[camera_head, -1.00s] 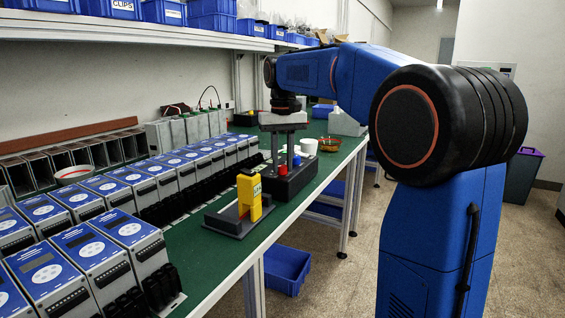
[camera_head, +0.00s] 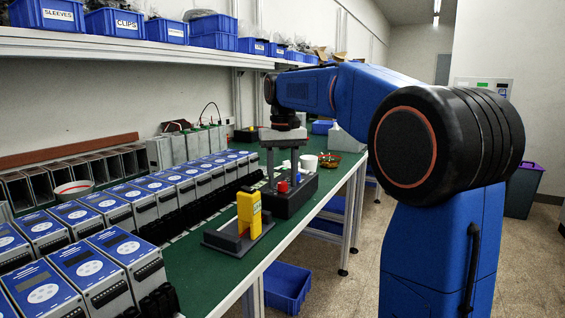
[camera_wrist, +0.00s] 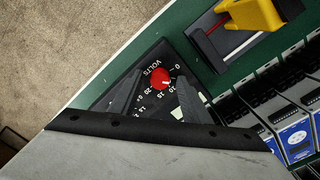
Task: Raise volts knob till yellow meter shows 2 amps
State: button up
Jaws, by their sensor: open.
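The red volts knob (camera_head: 283,187) is on top of a black power supply box (camera_head: 298,200) on the green bench. In the wrist view the knob (camera_wrist: 160,79) has a VOLTS label and white scale numbers around it; its exact setting is too small to tell. My gripper (camera_head: 283,178) points down over the box, its two fingers open and apart above the knob. In the wrist view the fingers (camera_wrist: 157,92) reach toward either side of the knob. The yellow meter (camera_head: 249,213) stands upright on a dark base in front of the box; its reading cannot be read.
A blue knob (camera_head: 297,177) is behind the red one. Rows of blue and grey soft starters (camera_head: 110,215) fill the bench's left side. A white cup (camera_head: 309,162) and a brown bowl (camera_head: 329,161) stand behind the box. A shelf with blue bins (camera_head: 115,22) runs above.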

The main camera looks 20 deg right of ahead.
aim_at(283, 183)
notch_tip(283, 183, up, 17)
dwell(0.5)
jog(key=shift+s, duration=0.1)
dwell(0.3)
